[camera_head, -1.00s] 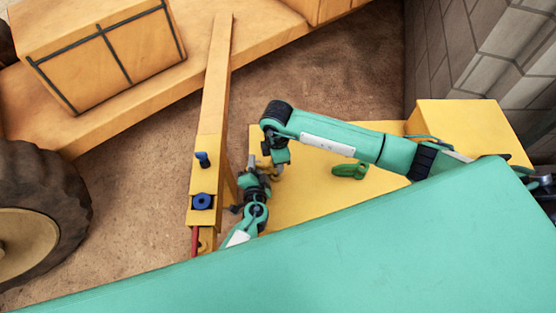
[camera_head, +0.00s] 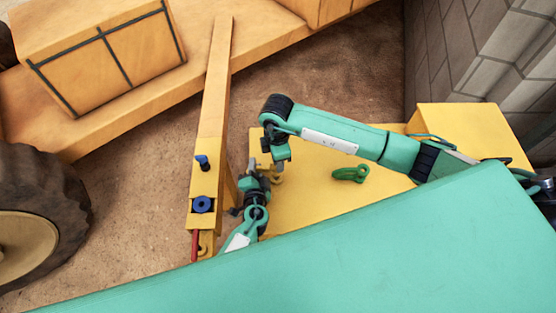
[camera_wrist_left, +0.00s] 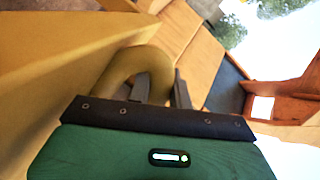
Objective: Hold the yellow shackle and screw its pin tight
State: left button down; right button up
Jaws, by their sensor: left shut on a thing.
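The yellow shackle (camera_wrist_left: 140,62) shows in the left wrist view as a thick curved bow at the fingers. A small yellow part of it (camera_head: 277,178) shows in the head view above the yellow table. My left gripper (camera_head: 256,166) is shut on the shackle; its dark fingers (camera_wrist_left: 160,90) also show in the left wrist view. My right gripper (camera_head: 281,160) points down just right of the left one, close to the shackle. Its fingertips are too small to read. I cannot make out the pin.
A green shackle (camera_head: 350,173) lies on the yellow table (camera_head: 315,195). An orange beam (camera_head: 213,110) with blue fittings (camera_head: 202,204) stands left of the grippers. A large tire (camera_head: 45,215) is at far left and a stone wall (camera_head: 470,60) at right.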

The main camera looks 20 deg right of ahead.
pick_arm(q)
jog(key=shift+s+f, duration=0.1)
jog(key=shift+f, duration=0.15)
pick_arm(e)
jog(key=shift+r, duration=2.35)
pick_arm(q)
jog(key=c, duration=1.2)
grip_release()
jog(key=shift+r, duration=0.1)
jog(key=shift+s+a+r+p, duration=0.2)
jog(key=shift+s+r, duration=0.15)
jog(key=shift+s, duration=0.3)
jog(key=shift+s+a+r+p, duration=0.2)
jog(key=shift+s+r, duration=0.1)
jog(key=shift+s, duration=0.3)
jog(key=shift+s+a+r+p, duration=0.2)
jog(key=shift+s+r, duration=0.15)
jog(key=shift+s, duration=0.3)
pick_arm(e)
jog(key=shift+r, duration=0.55)
pick_arm(q)
jog(key=shift+r+p+v, duration=0.2)
jog(key=shift+r+v, duration=0.05)
jog(key=shift+v, duration=1)
jog(key=shift+r+p+v, duration=0.15)
jog(key=shift+r+v, duration=0.15)
jog(key=shift+v, duration=0.95)
pick_arm(e)
jog(key=shift+r, duration=0.35)
